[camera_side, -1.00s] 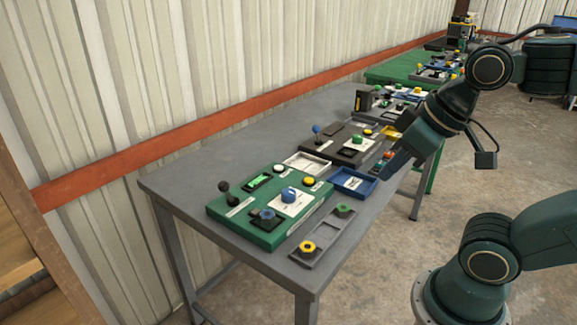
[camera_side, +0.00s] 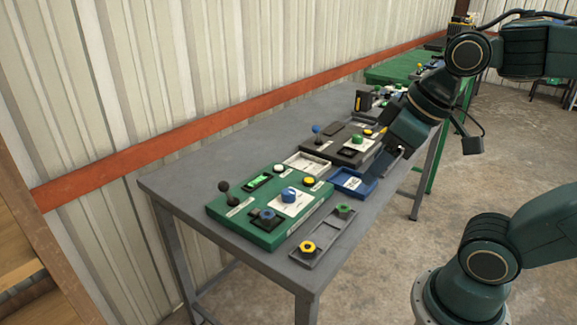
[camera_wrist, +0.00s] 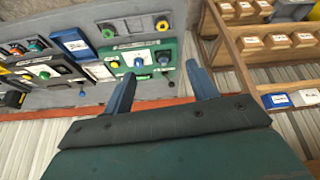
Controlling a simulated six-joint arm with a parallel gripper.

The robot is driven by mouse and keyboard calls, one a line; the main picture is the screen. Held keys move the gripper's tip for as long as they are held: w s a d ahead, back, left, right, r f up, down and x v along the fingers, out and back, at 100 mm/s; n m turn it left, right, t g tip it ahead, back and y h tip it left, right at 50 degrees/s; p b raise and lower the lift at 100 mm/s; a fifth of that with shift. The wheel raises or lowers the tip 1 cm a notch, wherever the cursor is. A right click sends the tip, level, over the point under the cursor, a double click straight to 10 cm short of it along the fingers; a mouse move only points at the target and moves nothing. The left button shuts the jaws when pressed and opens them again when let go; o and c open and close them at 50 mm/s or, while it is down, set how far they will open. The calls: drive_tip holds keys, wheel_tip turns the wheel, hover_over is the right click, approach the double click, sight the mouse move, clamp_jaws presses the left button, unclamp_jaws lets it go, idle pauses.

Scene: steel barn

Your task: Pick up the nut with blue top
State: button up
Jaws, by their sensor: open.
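The nut with the blue top (camera_side: 267,216) sits on a dark square at the near edge of the green board (camera_side: 244,226). It also shows in the wrist view (camera_wrist: 165,58), beside a blue knob (camera_wrist: 138,63) on the same board. My gripper (camera_wrist: 161,72) is open and empty, its two blue fingers spread apart. In the side view my gripper (camera_side: 384,163) is above the blue tray area, well to the right of the nut and apart from it. Its fingertips are partly hard to make out there.
A grey tray (camera_side: 325,237) beside the green board holds a yellow nut (camera_side: 307,247) and a green nut (camera_side: 343,211). A black joystick (camera_side: 225,188) rises from the board. A blue tray (camera_side: 350,184) and dark board (camera_side: 330,150) lie farther along the table. The metal wall runs behind.

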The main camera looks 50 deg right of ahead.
drive_tip(key=w+d+f+n+g+y, duration=0.2)
drive_tip(key=w+f+n, duration=0.2)
drive_tip(key=w+n, duration=0.4)
drive_tip(key=w+d+f+n+g+y, duration=0.2)
drive_tip(key=w+f+n, duration=0.3)
drive_tip(key=w, duration=1.1)
drive_tip(key=d+n+g, duration=0.1)
drive_tip(key=n, duration=0.2)
drive_tip(key=shift+w+n, duration=0.3)
drive_tip(key=shift+w, duration=0.1)
drive_tip(key=shift+a+f, duration=0.1)
drive_tip(key=shift+f, duration=0.05)
hover_over(267, 213)
drive_tip(key=d, duration=0.2)
drive_tip(key=shift+d+f, duration=0.2)
drive_tip(key=shift+f, duration=3.65)
drive_tip(key=shift+x, duration=2.65)
drive_tip(key=shift+s, duration=0.1)
